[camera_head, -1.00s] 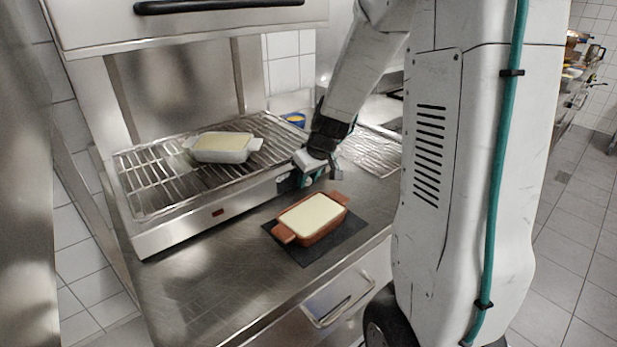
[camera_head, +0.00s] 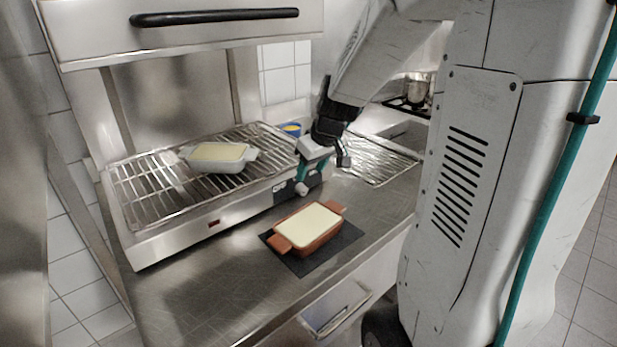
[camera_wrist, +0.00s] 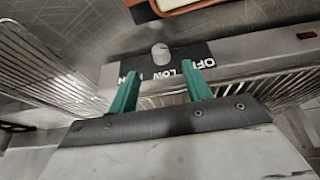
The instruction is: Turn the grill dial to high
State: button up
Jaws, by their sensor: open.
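The grill dial (camera_wrist: 160,52) is a small pale knob on a dark panel (camera_wrist: 201,50) with white lettering; OFF and LOW are readable in the wrist view, the rest is partly hidden by a finger. The panel is on the front right of the grill (camera_head: 180,232). My gripper (camera_wrist: 158,82) is open, its two green fingers apart, with the dial beyond and between their tips. I see no contact. In the head view my gripper (camera_head: 302,185) is at the right end of the grill front, and the dial's pointer is too small to read.
A white dish (camera_head: 218,166) sits on the grill rack (camera_head: 150,192). A terracotta dish (camera_head: 283,243) stands on a dark mat (camera_head: 312,266) on the steel counter, just in front of the panel. The counter's front left is clear.

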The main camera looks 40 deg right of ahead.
aim_at(304, 187)
jog(key=shift+s+r, duration=0.1)
jog(key=shift+r, duration=0.1)
jog(key=shift+f, duration=0.1)
jog(key=x, duration=0.7)
jog(key=shift+f, duration=0.35)
jog(key=c, duration=1)
